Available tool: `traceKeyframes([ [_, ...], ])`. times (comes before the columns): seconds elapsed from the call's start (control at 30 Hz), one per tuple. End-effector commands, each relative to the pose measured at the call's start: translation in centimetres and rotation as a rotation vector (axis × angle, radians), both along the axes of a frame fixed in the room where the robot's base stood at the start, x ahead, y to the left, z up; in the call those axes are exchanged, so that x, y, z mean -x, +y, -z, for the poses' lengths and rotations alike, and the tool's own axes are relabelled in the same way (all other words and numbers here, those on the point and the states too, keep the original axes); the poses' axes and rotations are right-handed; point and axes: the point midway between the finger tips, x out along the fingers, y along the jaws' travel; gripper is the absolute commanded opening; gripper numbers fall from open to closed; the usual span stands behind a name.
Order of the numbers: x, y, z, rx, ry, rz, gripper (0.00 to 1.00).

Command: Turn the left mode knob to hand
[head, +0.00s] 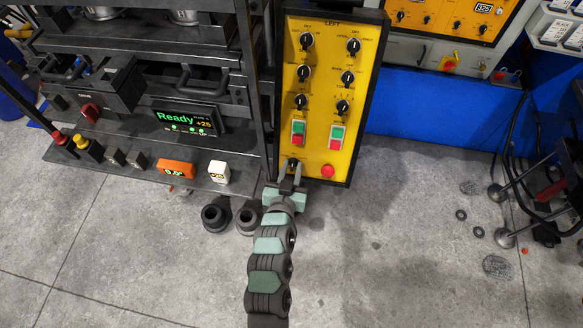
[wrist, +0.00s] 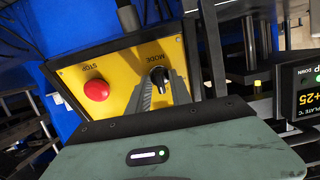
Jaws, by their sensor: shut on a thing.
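The yellow LEFT control panel (head: 314,110) stands at the top centre of the head view. Its black mode knob sits at the bottom left of the panel; it shows in the wrist view (wrist: 158,74) under the label MODE, seen upside down. My gripper (head: 291,174) reaches up to this knob from below, and in the wrist view its two grey fingers (wrist: 163,92) stand on either side of it, shut on it. The fingers hide part of the knob and its lower labels, so I cannot read which setting it points to.
A red STOP button (head: 327,171) sits right of the mode knob on the same panel; it also shows in the wrist view (wrist: 97,90). Several other knobs and two green-red switches lie above. The press with its Ready display (head: 187,121) stands close on the left. Open floor lies below right.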

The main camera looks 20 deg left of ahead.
Motion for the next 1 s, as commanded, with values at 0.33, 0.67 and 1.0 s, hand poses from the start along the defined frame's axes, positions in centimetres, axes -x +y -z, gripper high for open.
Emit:
traceKeyframes([
  [0.33, 0.01, 0.03, -0.05, 0.304, -0.074, -0.115, 0.0],
  [0.67, -0.01, 0.0, -0.08, 0.559, -0.134, -0.211, 0.0],
  [1.0, -0.03, -0.08, -0.05, 0.714, -0.17, -0.268, 0.0],
])
